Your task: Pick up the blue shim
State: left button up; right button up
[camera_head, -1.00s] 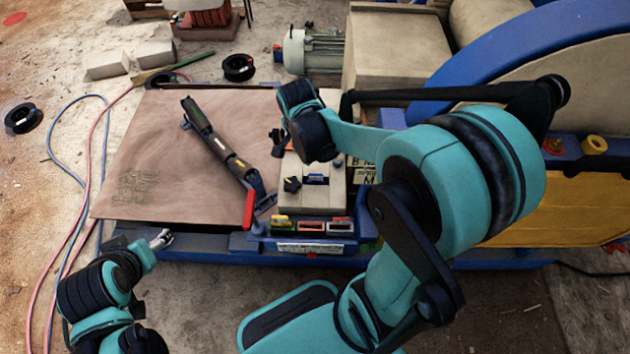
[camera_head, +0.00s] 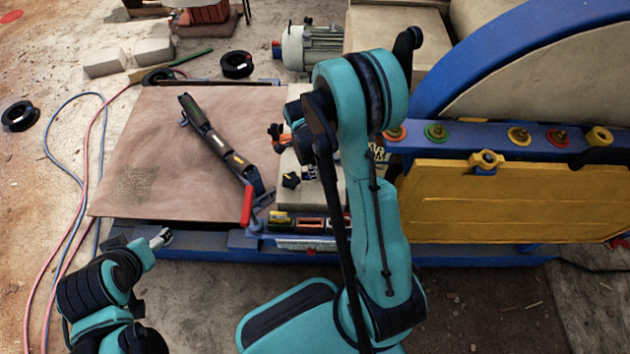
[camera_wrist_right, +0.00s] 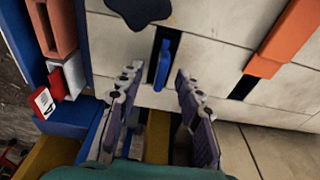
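The blue shim (camera_wrist_right: 162,65) stands in a narrow dark slot of the pale block (camera_wrist_right: 215,60) in the right wrist view. My right gripper (camera_wrist_right: 158,73) is open, its two ridged fingers spread on either side of the shim in the picture, with nothing visibly gripped. Whether the fingertips reach down to the shim is hard to tell. In the head view my right arm hides most of that gripper and part of the block. My left gripper (camera_head: 160,238) is low on the left, far from the block; its finger gap is too small to judge.
An orange piece (camera_wrist_right: 290,38) stands beside another dark slot. A dark star-shaped knob (camera_wrist_right: 140,8) sits above the shim. A blue holder with coloured bins (camera_head: 297,222) lines the block's front. A yellow panel (camera_head: 500,205) stands right.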

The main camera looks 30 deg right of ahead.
notch_tip(320, 180, down, 2)
jog(key=shift+d+f, duration=0.1)
pick_arm(q)
jog(key=shift+f, duration=0.45)
pick_arm(e)
grip_shut()
jog(key=shift+r, duration=0.2)
